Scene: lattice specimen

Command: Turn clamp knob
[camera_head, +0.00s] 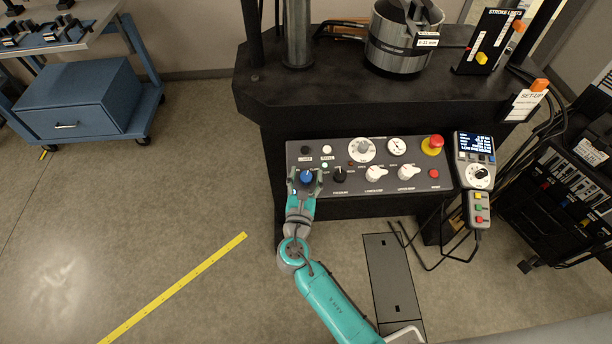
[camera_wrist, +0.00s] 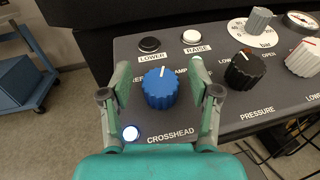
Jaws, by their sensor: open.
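The blue knob (camera_wrist: 160,88) stands on the sloped grey control panel, among the labels "CROSSHEAD" and a partly hidden one ending in "AMP". Its white mark points up the panel, slightly right. In the head view the knob (camera_head: 306,177) shows at the panel's left end. My gripper (camera_wrist: 160,70) is open, with one green finger on each side of the knob. Gaps show between the fingers and the knob in the wrist view. In the head view my gripper (camera_head: 305,181) reaches the knob from the front.
Black LOWER (camera_wrist: 149,44) and white RAISE (camera_wrist: 192,37) buttons sit just beyond the knob. A lit lamp (camera_wrist: 130,133) is at front left. A black PRESSURE knob (camera_wrist: 245,69) is close on the right. A red emergency button (camera_head: 433,145) and handset (camera_head: 476,165) are farther right.

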